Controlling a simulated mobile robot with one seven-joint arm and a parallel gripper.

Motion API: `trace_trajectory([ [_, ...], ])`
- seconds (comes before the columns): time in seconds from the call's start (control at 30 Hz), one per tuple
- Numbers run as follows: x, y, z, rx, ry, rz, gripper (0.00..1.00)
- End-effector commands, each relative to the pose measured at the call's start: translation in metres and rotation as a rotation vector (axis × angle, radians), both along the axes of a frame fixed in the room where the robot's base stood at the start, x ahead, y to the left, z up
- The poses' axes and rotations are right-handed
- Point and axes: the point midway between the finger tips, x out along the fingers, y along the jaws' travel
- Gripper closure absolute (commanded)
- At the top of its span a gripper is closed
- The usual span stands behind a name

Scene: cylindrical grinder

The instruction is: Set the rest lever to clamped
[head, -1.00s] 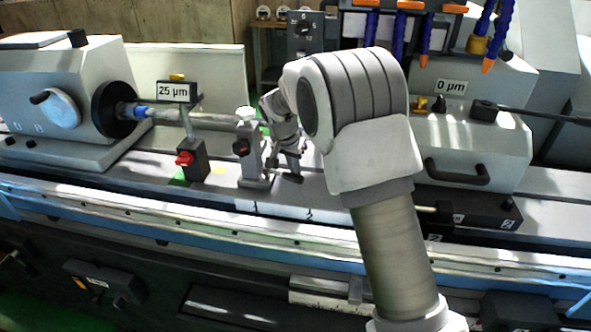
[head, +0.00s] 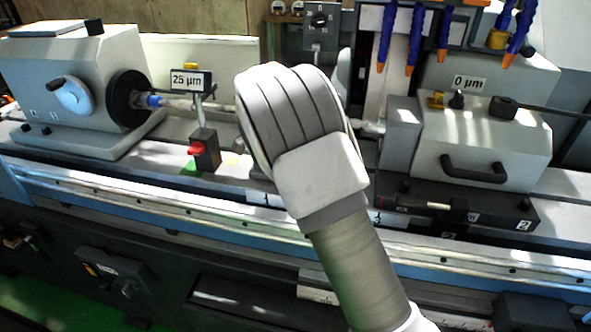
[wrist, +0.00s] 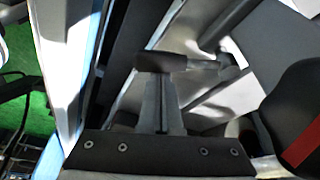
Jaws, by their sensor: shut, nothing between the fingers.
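In the wrist view a lever with a dark cylindrical grip (wrist: 165,64) and a pale metal rod points left from a joint at the upper right. I take it for the rest lever. My gripper (wrist: 160,82) is shut and empty, with its fingertips right at the dark grip; I cannot tell whether they touch it. In the head view my arm covers the work rest, its lever and my gripper. The lever's position marks are not readable.
In the head view the headstock (head: 65,90) is at left, with a 25 µm gauge sign (head: 191,81) and red-knobbed base (head: 205,149) beside my arm. The tailstock (head: 480,140) is at right. Blue coolant hoses (head: 443,27) hang above it. A rail (head: 150,205) runs along the front.

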Motion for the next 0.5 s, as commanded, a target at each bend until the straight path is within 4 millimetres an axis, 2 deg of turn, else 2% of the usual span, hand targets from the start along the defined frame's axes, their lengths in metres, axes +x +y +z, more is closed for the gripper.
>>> trace_trajectory([
  [0.5,-0.0037,0.0085,-0.0004,0.002,0.0,0.005,1.0],
])
